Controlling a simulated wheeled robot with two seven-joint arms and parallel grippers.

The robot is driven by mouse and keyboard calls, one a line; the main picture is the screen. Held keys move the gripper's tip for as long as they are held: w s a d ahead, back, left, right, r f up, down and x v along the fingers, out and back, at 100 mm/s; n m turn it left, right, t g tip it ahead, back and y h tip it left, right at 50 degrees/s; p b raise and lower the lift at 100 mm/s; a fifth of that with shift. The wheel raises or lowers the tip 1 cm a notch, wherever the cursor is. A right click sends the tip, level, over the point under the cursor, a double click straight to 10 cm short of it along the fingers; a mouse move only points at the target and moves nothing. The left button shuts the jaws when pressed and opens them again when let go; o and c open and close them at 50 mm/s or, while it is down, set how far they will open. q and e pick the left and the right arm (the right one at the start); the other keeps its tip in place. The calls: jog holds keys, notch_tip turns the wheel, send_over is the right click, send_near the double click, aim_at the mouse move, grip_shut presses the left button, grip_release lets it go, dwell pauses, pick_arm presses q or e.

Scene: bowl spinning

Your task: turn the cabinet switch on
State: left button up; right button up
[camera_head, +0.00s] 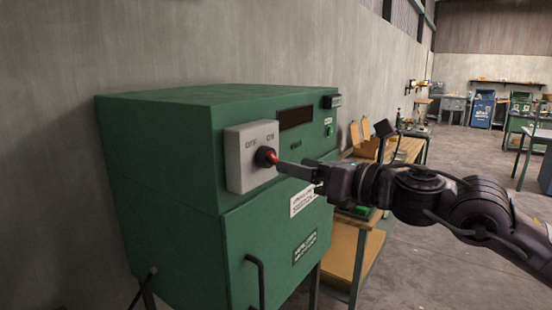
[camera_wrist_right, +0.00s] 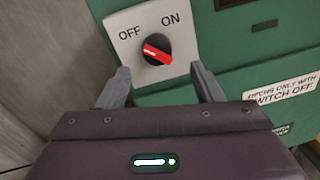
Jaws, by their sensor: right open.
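A green metal cabinet (camera_head: 165,170) stands against the wall at the left of the head view. On its front is a pale switch plate (camera_head: 243,150), marked OFF and ON, with a black-and-red rotary knob (camera_head: 265,157). In the right wrist view the plate (camera_wrist_right: 184,53) shows the knob (camera_wrist_right: 157,50) with its red handle slanting, its upper left end toward OFF. My right gripper (camera_head: 284,169) is in front of the knob. In the right wrist view its fingers (camera_wrist_right: 162,80) are open and apart, one to each side below the knob. They hold nothing. My left gripper is out of view.
A cabinet door handle (camera_head: 257,280) sticks out below the switch. A label about opening only with the switch off (camera_wrist_right: 282,92) is beside it. A wooden workbench (camera_head: 408,148) stands behind my right arm. Open floor (camera_head: 450,280) lies at the right.

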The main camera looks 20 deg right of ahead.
aim_at(275, 160)
jog(key=x, duration=0.1)
jog(key=p+x, duration=0.1)
jog(key=x, duration=0.1)
jog(key=p+x, duration=0.1)
jog(key=shift+w+a+r, duration=0.1)
jog(key=shift+a+r, duration=0.25)
jog(key=shift+a, duration=0.1)
jog(key=shift+w+a+f+p, duration=0.1)
jog(key=shift+w+p, duration=0.1)
jog(key=shift+w, duration=0.1)
jog(key=shift+w+a+f+p, duration=0.1)
jog(key=shift+w+a+p, duration=0.1)
jog(key=shift+w, duration=0.15)
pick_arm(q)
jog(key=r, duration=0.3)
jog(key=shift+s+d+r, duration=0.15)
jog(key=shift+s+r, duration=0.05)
pick_arm(e)
jog(key=shift+s, duration=0.1)
jog(key=shift+c, duration=0.6)
jog(key=c, duration=0.8)
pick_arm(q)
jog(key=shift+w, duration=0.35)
